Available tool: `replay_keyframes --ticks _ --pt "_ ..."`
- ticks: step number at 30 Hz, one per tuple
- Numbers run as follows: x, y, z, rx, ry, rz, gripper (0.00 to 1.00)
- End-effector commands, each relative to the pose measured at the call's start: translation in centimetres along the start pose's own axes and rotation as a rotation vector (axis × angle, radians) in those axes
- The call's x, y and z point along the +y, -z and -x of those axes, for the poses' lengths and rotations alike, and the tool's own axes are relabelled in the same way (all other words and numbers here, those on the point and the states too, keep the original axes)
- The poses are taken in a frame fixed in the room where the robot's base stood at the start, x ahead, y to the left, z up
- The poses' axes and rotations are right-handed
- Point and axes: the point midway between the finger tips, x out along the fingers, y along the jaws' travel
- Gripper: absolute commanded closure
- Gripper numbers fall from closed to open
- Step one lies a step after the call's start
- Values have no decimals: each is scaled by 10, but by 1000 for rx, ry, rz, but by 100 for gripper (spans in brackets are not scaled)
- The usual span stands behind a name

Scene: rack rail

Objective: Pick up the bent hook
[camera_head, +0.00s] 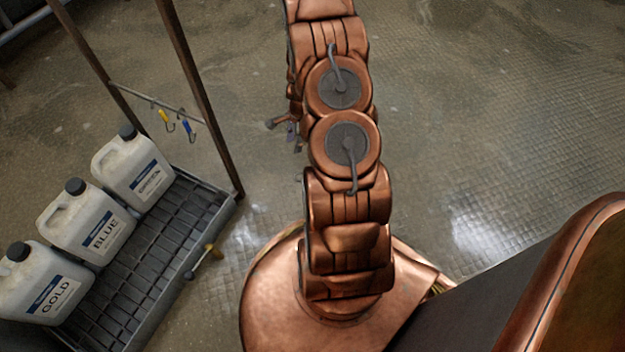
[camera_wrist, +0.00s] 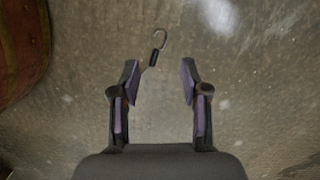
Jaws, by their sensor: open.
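A small bent hook (camera_wrist: 158,40) of thin grey metal with a dark end shows in the wrist view. In the head view my arm hides most of the gripper, and I cannot make out this hook there. A yellow-handled hook (camera_head: 164,117) and a blue-handled hook (camera_head: 187,127) hang from a thin rail (camera_head: 160,102) at the left.
A dark rack (camera_head: 205,100) with a slatted lower shelf (camera_head: 150,240) stands at the left. It bears white jugs marked GOLD (camera_head: 45,285), BLUE (camera_head: 88,228) and GREEN (camera_head: 135,172). A yellow-ended piece (camera_head: 207,255) sits at the shelf's edge. The floor (camera_head: 480,130) at the right is clear.

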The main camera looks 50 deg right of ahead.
Motion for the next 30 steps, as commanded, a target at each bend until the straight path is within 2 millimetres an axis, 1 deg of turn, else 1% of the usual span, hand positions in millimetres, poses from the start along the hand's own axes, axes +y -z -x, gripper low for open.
replay_keyframes --ticks 1,3,6,9,12,15,22,28,30 --pt "4 16 -28 2 0 -55 55" --pt "6 34 -52 8 9 -125 55" --pt "9 56 -81 18 22 -210 55" --pt "13 71 -103 26 30 -276 55" --pt "17 81 -116 30 34 -318 55" --pt "18 86 -124 32 37 -341 55" --pt "19 88 -146 32 36 -345 55" --pt "19 90 -156 33 38 -345 55" --pt "19 92 -162 33 38 -346 55"
